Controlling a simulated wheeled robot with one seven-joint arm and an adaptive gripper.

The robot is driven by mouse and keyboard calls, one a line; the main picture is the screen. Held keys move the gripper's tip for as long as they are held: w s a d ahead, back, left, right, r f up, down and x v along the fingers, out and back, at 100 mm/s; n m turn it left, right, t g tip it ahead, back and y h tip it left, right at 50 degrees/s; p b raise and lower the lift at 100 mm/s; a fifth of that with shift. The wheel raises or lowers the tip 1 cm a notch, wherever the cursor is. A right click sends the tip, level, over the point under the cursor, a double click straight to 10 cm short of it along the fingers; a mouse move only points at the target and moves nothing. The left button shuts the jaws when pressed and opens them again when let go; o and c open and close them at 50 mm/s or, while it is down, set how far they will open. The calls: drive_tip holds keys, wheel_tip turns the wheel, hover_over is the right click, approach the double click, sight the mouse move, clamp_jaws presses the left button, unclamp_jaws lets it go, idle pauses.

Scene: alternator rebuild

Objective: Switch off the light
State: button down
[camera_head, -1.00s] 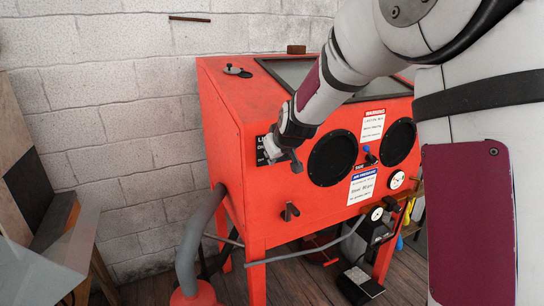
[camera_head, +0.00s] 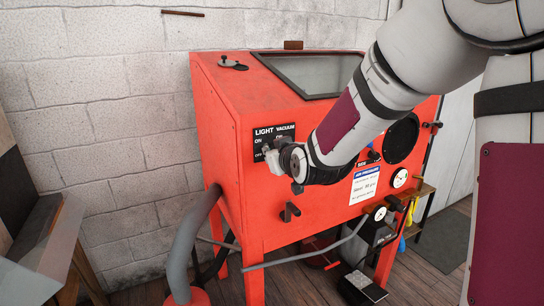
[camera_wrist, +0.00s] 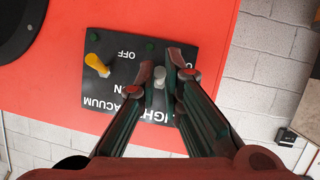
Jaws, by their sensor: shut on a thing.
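A black switch panel (camera_head: 281,130) marked LIGHT and VACUUM, each with ON and OFF, is on the front of the red cabinet. The panel shows upside down in the wrist view (camera_wrist: 128,77). The pale grey light switch lever (camera_wrist: 159,77) stands between my fingertips. A yellow vacuum lever (camera_wrist: 97,64) is to its left in that view, clear of the fingers. My gripper (camera_wrist: 162,66) is shut on the light lever; it also shows at the panel in the head view (camera_head: 269,156), where it hides part of the switches. I cannot tell the lever's exact tilt.
The red cabinet (camera_head: 225,115) has a window (camera_head: 315,75) on top and a black round port (camera_head: 401,139) in front. A grey hose (camera_head: 190,240) runs at its lower left.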

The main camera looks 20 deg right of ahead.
idle(0.5)
drive_tip(key=c, duration=1.7)
unclamp_jaws()
drive_tip(key=v, duration=1.2)
drive_tip(key=shift+f, duration=0.15)
drive_tip(key=shift+s, duration=0.1)
drive_tip(key=s+f+m+g, duration=0.1)
drive_tip(key=s+g, duration=0.2)
drive_tip(key=s, duration=0.6)
drive_tip(key=s+f+m+g, duration=0.1)
drive_tip(key=s+g, duration=0.2)
drive_tip(key=s, duration=0.6)
drive_tip(key=s+f+g, duration=0.1)
drive_tip(key=s+g, duration=0.2)
drive_tip(key=s, duration=0.6)
drive_tip(key=shift+a+m+h, duration=0.15)
drive_tip(key=shift+m+h, duration=0.25)
